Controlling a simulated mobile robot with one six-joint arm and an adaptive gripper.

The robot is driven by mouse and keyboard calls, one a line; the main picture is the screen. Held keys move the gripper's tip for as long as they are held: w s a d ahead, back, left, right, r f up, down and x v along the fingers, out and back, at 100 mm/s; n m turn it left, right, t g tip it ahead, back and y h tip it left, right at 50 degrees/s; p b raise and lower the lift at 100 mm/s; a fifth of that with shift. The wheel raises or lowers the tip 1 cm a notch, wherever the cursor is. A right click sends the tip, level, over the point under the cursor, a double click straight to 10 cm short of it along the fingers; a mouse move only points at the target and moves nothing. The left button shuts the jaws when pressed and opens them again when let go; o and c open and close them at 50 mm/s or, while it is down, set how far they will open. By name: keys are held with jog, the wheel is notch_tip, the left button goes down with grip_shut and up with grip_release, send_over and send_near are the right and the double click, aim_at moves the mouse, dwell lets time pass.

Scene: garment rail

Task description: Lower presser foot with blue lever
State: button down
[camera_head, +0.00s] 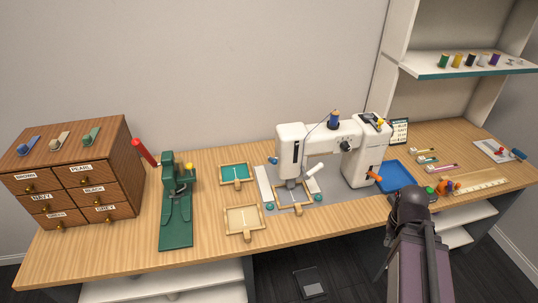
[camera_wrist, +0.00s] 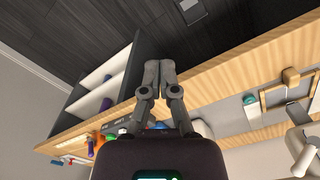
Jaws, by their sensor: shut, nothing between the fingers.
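The white sewing machine (camera_head: 318,142) stands on the wooden table, with a square wooden frame (camera_head: 294,196) under its needle area. A small blue-teal lever-like piece (camera_head: 272,160) shows at the left side of its head. The presser foot is too small to make out clearly. My gripper (camera_wrist: 160,64) is shut and empty, its two fingers together in the wrist view, over the table's front edge and the floor. In the head view my arm's dark end is in front of the blue tray, right of the machine and apart from it. Part of the machine shows in the wrist view (camera_wrist: 301,148).
A blue tray (camera_head: 396,174) lies right of the machine, near an orange lever (camera_head: 374,177). A green stand (camera_head: 176,215), framed pieces (camera_head: 243,222) and a drawer cabinet (camera_head: 70,175) are at left. A ruler (camera_head: 480,187) and small items lie at right. Spools stand on a shelf (camera_head: 470,72).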

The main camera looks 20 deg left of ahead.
jog(key=shift+a, duration=0.1)
jog(key=w+a+r+n+t+h+p, duration=0.1)
jog(key=w+a+r+n+p, duration=0.2)
jog(key=a, duration=0.5)
jog(key=w+a+r+n+t+h+p, duration=0.1)
jog(key=w+a+r+n, duration=0.1)
jog(key=w+a, duration=0.35)
jog(key=w+a+r+n+t+h+p, duration=0.1)
jog(key=w+a+r+n+h+p, duration=0.15)
jog(key=a, duration=0.75)
jog(key=s+a+r+n+t+p, duration=0.1)
jog(key=a+r+n+t+p, duration=0.1)
jog(key=a, duration=1.1)
jog(key=s+a+r+n+t+p, duration=0.1)
jog(key=a+r+n, duration=0.3)
jog(key=a, duration=1)
notch_tip(320, 180, up, 3)
jog(key=shift+f+t+p, duration=0.1)
jog(key=shift+t+p, duration=0.7)
jog(key=shift+p, duration=0.1)
jog(key=shift+f+n+y, duration=0.1)
jog(key=shift+n+y, duration=0.15)
